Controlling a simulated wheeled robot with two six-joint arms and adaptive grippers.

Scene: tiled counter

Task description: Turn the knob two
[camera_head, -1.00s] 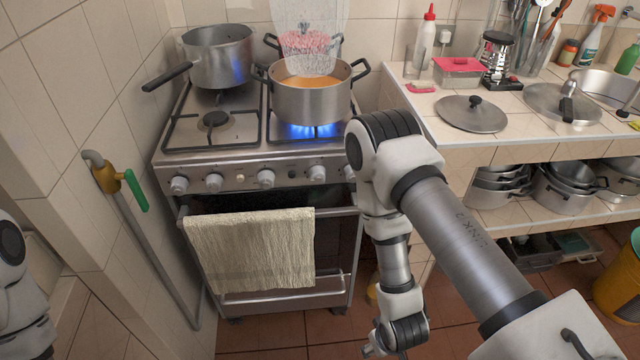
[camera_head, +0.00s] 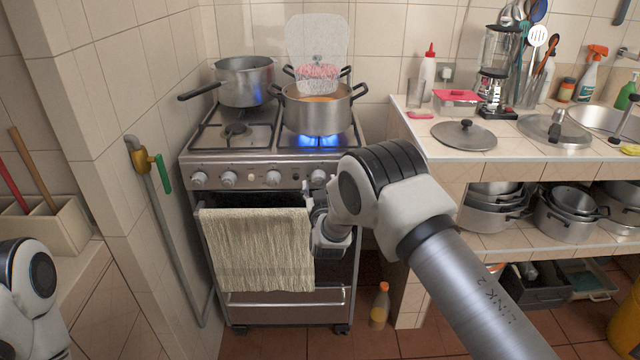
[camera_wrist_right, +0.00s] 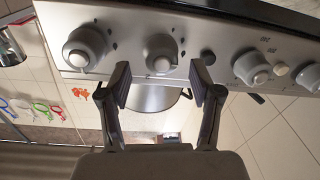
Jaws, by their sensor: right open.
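The stove's front panel (camera_head: 250,158) carries a row of grey round knobs. In the head view, one knob (camera_head: 318,176) is just above my right gripper (camera_head: 308,190), and another knob (camera_head: 273,177) is to its left. In the right wrist view, my right gripper (camera_wrist_right: 161,76) is open and empty, its two fingers pointing at the panel. A knob (camera_wrist_right: 160,52) lies ahead of the gap between the fingertips, apparently not between them. A neighbouring knob (camera_wrist_right: 85,47) is to the left and another knob (camera_wrist_right: 250,67) to the right. My left gripper is out of view.
A pot with orange contents (camera_head: 318,118) stands over a lit blue flame. A saucepan (camera_head: 245,80) is at the back left. A towel (camera_head: 258,250) hangs from the oven handle, close left of my right gripper. A bottle (camera_head: 380,306) stands on the floor.

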